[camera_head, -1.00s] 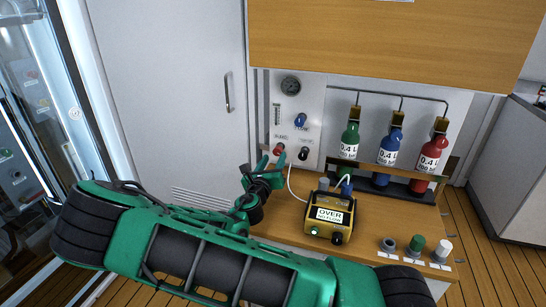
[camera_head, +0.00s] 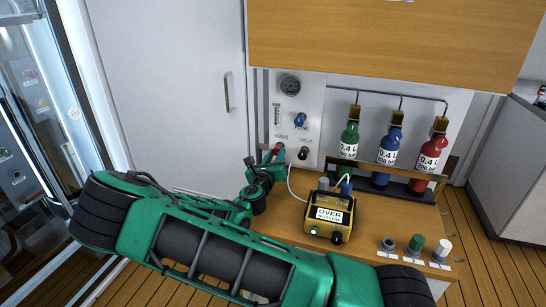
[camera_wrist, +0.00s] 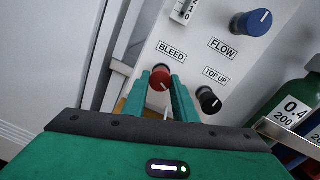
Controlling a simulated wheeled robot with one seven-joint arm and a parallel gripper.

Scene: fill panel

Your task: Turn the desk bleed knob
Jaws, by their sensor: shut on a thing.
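The red bleed knob (camera_wrist: 160,79) sits on the white panel (camera_head: 311,105) under the BLEED label. My gripper (camera_wrist: 160,90) has its two green fingers on either side of the knob and is shut on it. The knob's pointer line shows between the fingers in the wrist view. In the head view my gripper (camera_head: 270,156) is at the panel's lower left, and the knob is mostly hidden by the fingers.
A blue FLOW knob (camera_wrist: 251,22) is above right and a black TOP UP knob (camera_wrist: 208,100) close right of my fingers. A gauge (camera_head: 290,86) tops the panel. Gas bottles (camera_head: 388,160) and a yellow meter (camera_head: 330,215) stand to the right on the desk.

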